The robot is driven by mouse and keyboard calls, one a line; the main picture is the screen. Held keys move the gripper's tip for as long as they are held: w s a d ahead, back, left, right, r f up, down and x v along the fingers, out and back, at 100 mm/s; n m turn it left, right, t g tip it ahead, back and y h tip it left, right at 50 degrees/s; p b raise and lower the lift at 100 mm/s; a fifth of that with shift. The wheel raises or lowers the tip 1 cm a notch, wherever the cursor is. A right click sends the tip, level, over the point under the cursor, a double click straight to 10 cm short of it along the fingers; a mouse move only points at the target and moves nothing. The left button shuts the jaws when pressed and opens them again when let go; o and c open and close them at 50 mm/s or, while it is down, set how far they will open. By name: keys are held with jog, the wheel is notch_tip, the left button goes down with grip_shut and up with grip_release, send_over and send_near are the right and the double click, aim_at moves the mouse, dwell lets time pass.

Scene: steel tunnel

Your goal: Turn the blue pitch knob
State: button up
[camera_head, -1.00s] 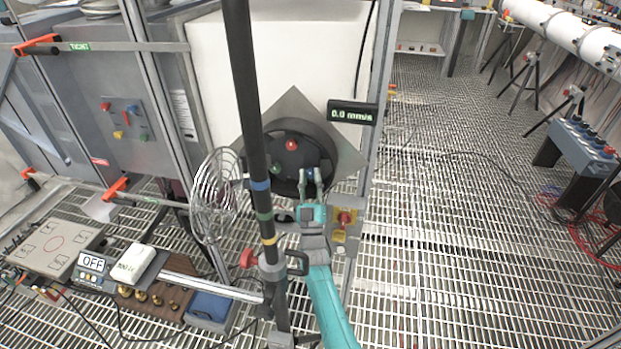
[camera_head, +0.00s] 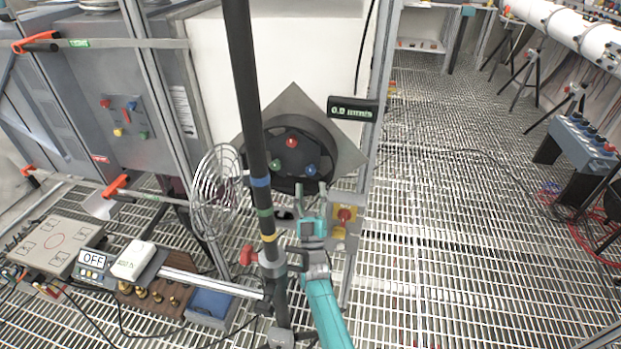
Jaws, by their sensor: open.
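The blue knob (camera_head: 310,170) sits at the lower right of a round black dial plate (camera_head: 290,133) on a grey diamond-shaped panel (camera_head: 343,150). A red knob (camera_head: 292,142) is at its top and a green knob (camera_head: 276,165) at its lower left. My gripper (camera_head: 310,188) is open and empty, its two fingertips pointing up at the panel just below the blue knob. The fingers look apart from the knob. The knob is fully in view.
A dark vertical pole (camera_head: 250,100) with coloured bands stands in front of the panel's left side. A wire fan cage (camera_head: 216,188) is left of it. A yellow box with a red knob (camera_head: 345,215) is close at my gripper's right. A small display (camera_head: 352,110) reads about 0.0.

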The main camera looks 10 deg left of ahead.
jog(key=v, duration=0.7)
jog(key=shift+s+f, duration=0.2)
jog(key=shift+d, duration=0.1)
jog(key=s+d+f+m+g, duration=0.1)
jog(key=s+d+f+g, duration=0.1)
jog(key=s+d+f, duration=0.55)
jog(key=s+d+f+g, duration=0.2)
jog(key=s+d+f, duration=0.3)
jog(key=s+d, duration=0.45)
jog(key=s+d+m+g+h, duration=0.1)
jog(key=s+d, duration=0.2)
jog(key=s, duration=0.6)
jog(key=s+d+m+g+h, duration=0.15)
jog(key=s+d, duration=0.25)
jog(key=s, duration=0.5)
jog(key=s+d+r+m+g+h, duration=0.1)
jog(key=s+d+r+g, duration=0.1)
jog(key=s+r, duration=0.4)
jog(key=s+d+r+m+g+h, duration=0.2)
jog(key=s+r, duration=0.5)
jog(key=s, duration=0.6)
jog(key=shift+d+g, duration=0.3)
jog(key=shift+g, duration=0.05)
jog(key=shift+s, duration=0.1)
